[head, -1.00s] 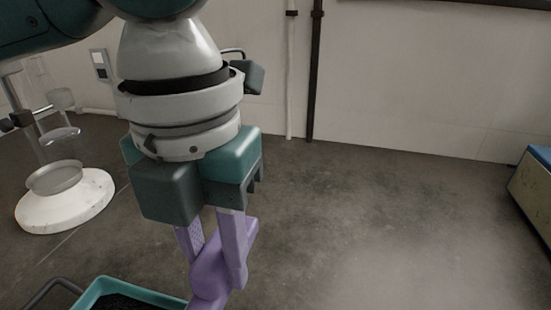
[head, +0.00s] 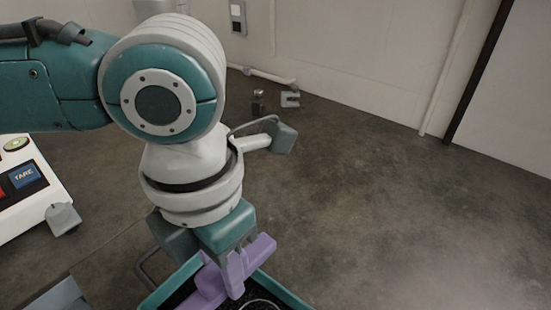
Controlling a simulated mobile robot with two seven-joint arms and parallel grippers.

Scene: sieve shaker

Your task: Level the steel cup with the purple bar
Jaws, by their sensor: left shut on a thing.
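My left gripper (head: 232,280) is shut on the purple bar (head: 262,250) near the bottom of the head view. The bar is tilted in the picture, and a purple finger crosses in front of its middle. The bar and fingers are above or at a teal-rimmed tray (head: 285,290) with dark contents. A thin pale curved rim (head: 262,302) shows in the tray at the bottom edge, just right of the finger. It may be the steel cup's rim, but most of it is cut off. I cannot tell whether the bar touches it. My right gripper is not in view.
A white device with a blue TARE button (head: 25,177) stands at the left. A small dark object (head: 258,102) and a small grey block (head: 290,99) sit near the back wall. The grey surface at the right is clear.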

